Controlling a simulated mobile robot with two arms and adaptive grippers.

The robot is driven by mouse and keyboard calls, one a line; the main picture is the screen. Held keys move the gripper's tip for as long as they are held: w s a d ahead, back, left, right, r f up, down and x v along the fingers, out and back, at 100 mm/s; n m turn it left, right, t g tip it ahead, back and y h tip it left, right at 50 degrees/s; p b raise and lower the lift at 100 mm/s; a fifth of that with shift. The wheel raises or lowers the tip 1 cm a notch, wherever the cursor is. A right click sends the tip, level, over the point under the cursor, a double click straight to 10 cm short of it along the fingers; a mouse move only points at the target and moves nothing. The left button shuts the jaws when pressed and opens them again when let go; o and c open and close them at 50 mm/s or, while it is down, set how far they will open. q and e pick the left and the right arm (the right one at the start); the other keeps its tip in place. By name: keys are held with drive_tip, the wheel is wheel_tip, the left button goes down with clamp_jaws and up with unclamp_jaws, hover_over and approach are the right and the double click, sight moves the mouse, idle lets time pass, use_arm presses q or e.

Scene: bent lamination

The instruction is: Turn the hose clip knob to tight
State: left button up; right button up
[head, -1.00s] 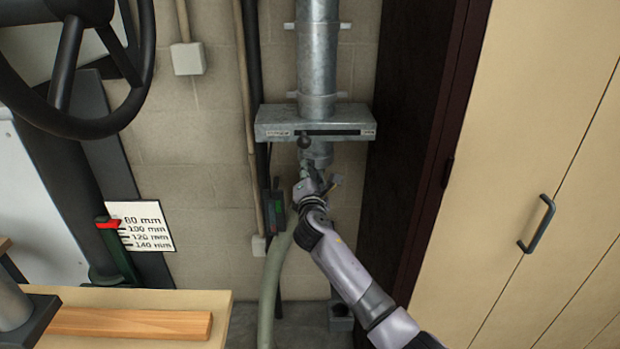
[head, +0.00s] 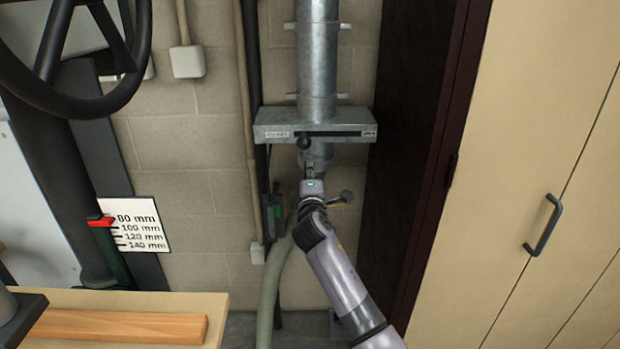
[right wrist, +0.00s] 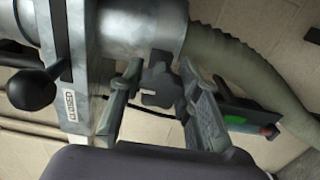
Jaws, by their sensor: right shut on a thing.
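The dark lobed hose clip knob (right wrist: 161,86) sits at the lower end of the metal duct (right wrist: 125,22), where the grey-green hose (right wrist: 240,65) joins it. My right gripper (right wrist: 160,98) has one finger on each side of the knob and is shut on it. In the head view my right gripper (head: 310,172) is just below the duct's lower end, and it hides the knob there. The hose (head: 270,300) hangs down to the floor. I cannot read any tightness mark on the clip. My left gripper is not in view.
A metal gate box (head: 315,124) with a black ball handle (head: 304,142) is just above my right gripper. A dark pipe runs down the wall at left. A workbench (head: 130,300) and handwheel (head: 70,110) are at left, and a cabinet (head: 540,130) at right.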

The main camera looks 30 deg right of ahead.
idle(0.4)
drive_tip(key=o, duration=1.2)
drive_tip(key=shift+c, duration=0.2)
drive_tip(key=v, duration=1.2)
